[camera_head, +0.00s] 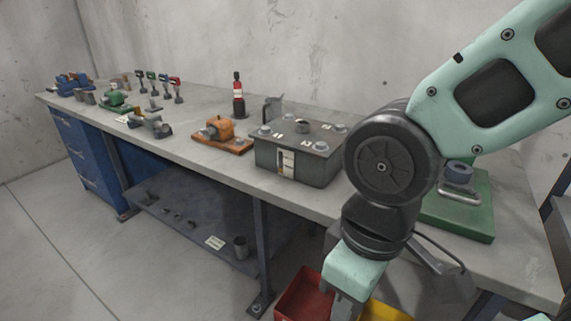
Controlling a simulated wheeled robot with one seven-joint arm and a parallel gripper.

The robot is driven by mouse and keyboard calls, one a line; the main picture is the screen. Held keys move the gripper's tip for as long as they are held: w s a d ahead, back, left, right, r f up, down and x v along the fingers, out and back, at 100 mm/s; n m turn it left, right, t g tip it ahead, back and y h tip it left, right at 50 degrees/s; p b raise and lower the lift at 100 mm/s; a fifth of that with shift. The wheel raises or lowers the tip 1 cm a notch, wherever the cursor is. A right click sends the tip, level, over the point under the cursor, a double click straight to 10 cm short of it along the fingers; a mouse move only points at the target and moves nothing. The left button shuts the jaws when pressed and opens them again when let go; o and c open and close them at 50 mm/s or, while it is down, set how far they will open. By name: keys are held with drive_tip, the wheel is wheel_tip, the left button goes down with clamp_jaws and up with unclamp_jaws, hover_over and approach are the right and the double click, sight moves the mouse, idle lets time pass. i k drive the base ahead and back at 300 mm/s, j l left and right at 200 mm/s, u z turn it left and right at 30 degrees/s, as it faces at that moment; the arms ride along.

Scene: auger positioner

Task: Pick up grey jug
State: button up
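A grey jug (272,109) with a dark handle on its left stands on the workbench (205,170), just behind a dark grey-green box. The box hides its lower part. My gripper (342,308) is low at the bottom edge of the picture, in front of the bench and well apart from the jug. Its fingers are mostly cut off by the frame, so I cannot tell whether they are open or shut.
The dark box (297,158) with bolts on top blocks the jug's front. An orange device (220,132) and a red-and-black bottle (238,94) stand to its left. A green block (460,215) is at right. Red (305,297) and yellow (385,312) bins are below.

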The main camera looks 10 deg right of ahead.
sight(272, 109)
drive_tip(key=k+l+z, duration=0.1)
drive_tip(key=k+z, duration=0.15)
drive_tip(key=k, duration=0.4)
drive_tip(key=z, duration=0.4)
drive_tip(key=i+j+z, duration=0.1)
drive_tip(key=z, duration=0.3)
drive_tip(key=j+z, duration=0.15)
drive_tip(key=z, duration=0.25)
drive_tip(key=j+z, duration=0.1)
drive_tip(key=z, duration=0.3)
drive_tip(key=i+j, duration=0.1)
drive_tip(key=j, duration=1.4)
drive_tip(key=i+j, duration=0.15)
drive_tip(key=j, duration=1.3)
drive_tip(key=i+z, duration=0.05)
